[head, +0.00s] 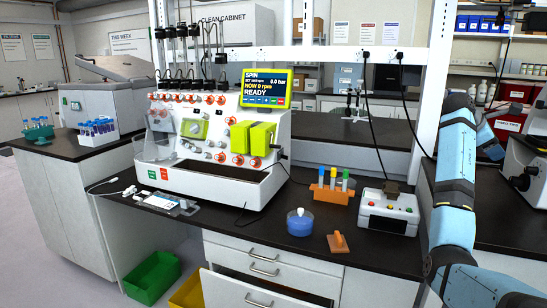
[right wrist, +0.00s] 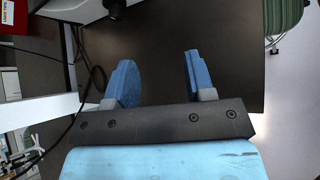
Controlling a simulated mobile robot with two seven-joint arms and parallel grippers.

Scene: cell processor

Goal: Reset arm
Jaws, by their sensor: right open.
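My right arm (head: 456,170) rises at the right of the head view and bends over at the top. My right gripper (right wrist: 160,80) is open in the right wrist view, its two blue fingers apart. Nothing is between the fingers; a dark surface lies behind them. In the head view the fingers cannot be made out. My left arm and gripper are not in view. The white cell processor (head: 215,180) stands on the dark bench at left of centre, away from the right arm. Its green-framed screen (head: 265,88) reads SPIN, NOW 0 rpm and READY.
A control box (head: 389,212), orange tube rack (head: 331,194), blue jar (head: 300,223) and orange block (head: 338,243) stand left of my right arm. A white instrument (head: 525,160) is close on its right. A drawer (head: 250,290) stands open below. Cables hang behind the box.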

